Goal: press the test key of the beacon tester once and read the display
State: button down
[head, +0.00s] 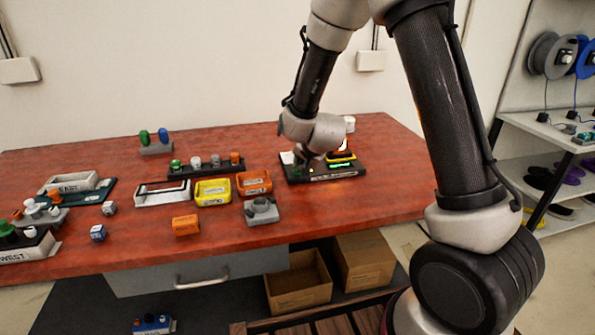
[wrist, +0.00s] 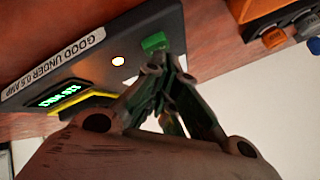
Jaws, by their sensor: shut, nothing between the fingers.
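The beacon tester (head: 345,175) is a dark panel at the right of the red table. In the wrist view its sloping face (wrist: 150,65) carries a green key (wrist: 154,43), a lit white lamp (wrist: 118,61) and a glowing green display (wrist: 58,96). The display's characters appear turned and blurred; I cannot read them surely. A label reads "GOOD UNDER 0.5 AMP".
Yellow (head: 212,191) and orange (head: 254,182) trays, a grey fixture (head: 262,210) and an orange block (head: 186,225) lie left of the tester. A rack of coloured knobs (head: 206,166) stands behind. Shelves with spools stand at the right.

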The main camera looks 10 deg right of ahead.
jog(key=shift+f, duration=0.3)
dwell(0.5)
jog(key=shift+r, duration=0.9)
jog(key=shift+d+r, duration=0.1)
jog(key=shift+r, duration=2.4)
